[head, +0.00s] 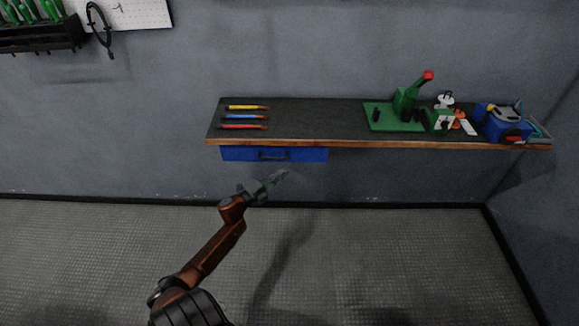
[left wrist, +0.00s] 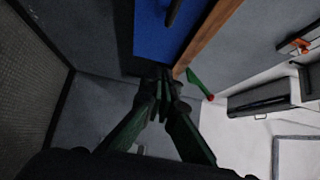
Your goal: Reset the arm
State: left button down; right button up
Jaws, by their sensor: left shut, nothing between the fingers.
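My left arm reaches up from the bottom of the head view. Its gripper (head: 281,176) is below the wall shelf's front edge, just under the blue drawer (head: 305,154). In the left wrist view the fingers (left wrist: 164,84) come together, shut and empty. The drawer (left wrist: 155,35) shows there beyond the fingertips, with its dark handle at the top edge. In the head view the drawer looks shut. I cannot tell how far the gripper is from it. My right gripper is in neither view.
The shelf (head: 310,118) holds yellow, blue and red pen-like tools at left, a green fixture (head: 404,108) with a red-tipped lever, and a blue toolbox-like item (head: 501,122) at right. A black rack (head: 40,36) hangs at upper left. The floor (head: 370,260) is clear.

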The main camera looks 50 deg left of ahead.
pick_arm(q)
jog(key=shift+s+f, duration=0.1)
jog(key=shift+s, duration=0.55)
jog(key=s+d+f+n+g+y+p, duration=0.1)
jog(key=s+d+f+n+g, duration=0.15)
jog(key=s+f, duration=0.7)
jog(key=s+d+f+n+g, duration=0.2)
jog(key=s+f+n+g, duration=0.15)
jog(key=f, duration=1.35)
jog(key=s+d+f+n+g+y+p, duration=0.15)
jog(key=s+f+n, duration=0.35)
jog(key=f, duration=0.8)
jog(key=s+d+f+n+g+h, duration=0.1)
jog(key=s+d+f+g, duration=0.2)
jog(key=s+d+f, duration=0.5)
jog(key=s+d+f+n+g+h, duration=0.1)
jog(key=s+d+f+g, duration=0.25)
jog(key=s+f, duration=0.45)
jog(key=s+d+f+n+g, duration=0.1)
jog(key=s+d+f, duration=0.1)
jog(key=s+d, duration=0.5)
jog(key=s+d+f+n+g+h, duration=0.1)
jog(key=s+d+f+g, duration=0.1)
jog(key=s+d, duration=0.5)
jog(key=s, duration=0.6)
jog(key=shift+s+d+f+n+g, duration=0.15)
jog(key=shift+s+d+n+g, duration=0.15)
jog(key=shift+s+d+n, duration=0.1)
jog(key=shift+h, duration=0.25)
